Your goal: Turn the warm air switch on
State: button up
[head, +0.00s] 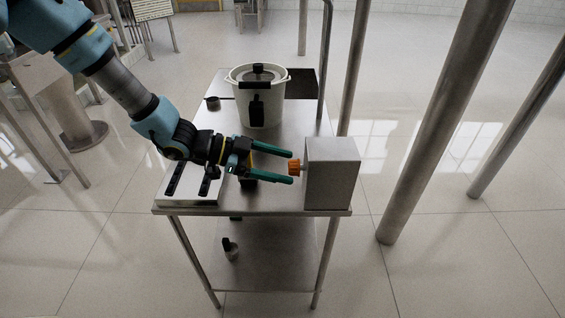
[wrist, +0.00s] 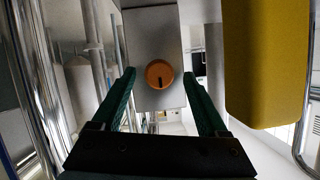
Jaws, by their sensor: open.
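The switch is an orange round knob (head: 294,167) on the left side of a grey metal box (head: 332,174) at the right front of the steel table. My gripper (head: 291,167) is open, with its two green fingers level with the knob, one on the far side and one on the near side. In the wrist view the orange knob (wrist: 159,74) shows face-on with a dark mark at its lower middle, between the green fingers (wrist: 160,84) and apart from both. The grey box (wrist: 152,30) lies behind it. Nothing is held.
A white pot (head: 262,97) with a dark lid stands at the back of the table (head: 300,100). A white panel with black strips (head: 190,184) lies at the left front under my arm. A yellow block (wrist: 264,60) fills the right of the wrist view. A steel post (head: 440,120) stands to the right.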

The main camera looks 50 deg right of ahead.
jog(key=shift+s+d+f, duration=0.1)
jog(key=shift+s+d, duration=0.05)
grip_shut()
dwell(0.6)
